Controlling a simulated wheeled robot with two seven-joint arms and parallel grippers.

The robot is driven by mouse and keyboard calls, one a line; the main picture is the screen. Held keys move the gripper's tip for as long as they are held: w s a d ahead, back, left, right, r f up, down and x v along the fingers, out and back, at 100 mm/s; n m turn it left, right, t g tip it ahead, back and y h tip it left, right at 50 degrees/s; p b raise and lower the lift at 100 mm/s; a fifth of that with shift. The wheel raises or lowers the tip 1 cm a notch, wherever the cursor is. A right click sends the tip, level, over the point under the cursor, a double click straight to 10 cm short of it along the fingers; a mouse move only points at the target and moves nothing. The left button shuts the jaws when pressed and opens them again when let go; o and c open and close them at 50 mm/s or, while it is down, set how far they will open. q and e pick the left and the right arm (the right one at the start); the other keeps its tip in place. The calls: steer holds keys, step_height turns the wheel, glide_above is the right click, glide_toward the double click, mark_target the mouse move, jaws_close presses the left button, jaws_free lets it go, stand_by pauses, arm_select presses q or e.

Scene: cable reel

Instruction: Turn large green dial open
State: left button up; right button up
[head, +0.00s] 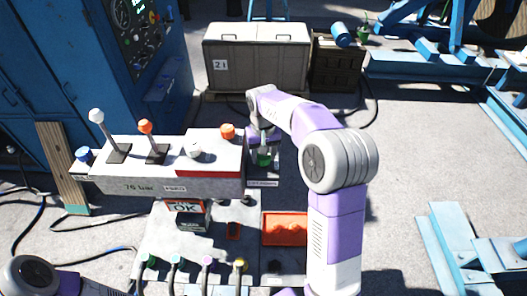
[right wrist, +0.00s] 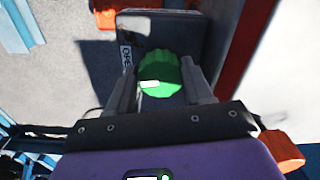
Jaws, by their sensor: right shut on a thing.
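The large green dial (right wrist: 158,70) is a ribbed round knob on a dark plate, with a white mark on its near side. In the right wrist view the two fingers of my right gripper (right wrist: 158,84) stand on either side of it and are shut on it. In the head view the right gripper (head: 263,148) reaches down beside the right end of the grey console, with a bit of the green dial (head: 264,160) showing below it. A white label (right wrist: 126,57) that seems to read OPEN lies left of the dial. My left gripper is out of view.
The console (head: 170,182) carries levers and knobs. An orange tray (head: 285,229), an OK box (head: 190,215) and several coloured plugs lie in front. A grey case (head: 257,55) stands behind. Floor to the right is clear up to blue frames (head: 480,248).

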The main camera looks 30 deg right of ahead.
steer(key=shift+r+m+p, duration=0.1)
steer(key=shift+m+p, duration=0.2)
steer(key=shift+m, duration=0.9)
steer(key=o, duration=1)
steer(key=shift+o, duration=0.2)
step_height(320, 180, up, 8)
steer(key=shift+f, duration=0.25)
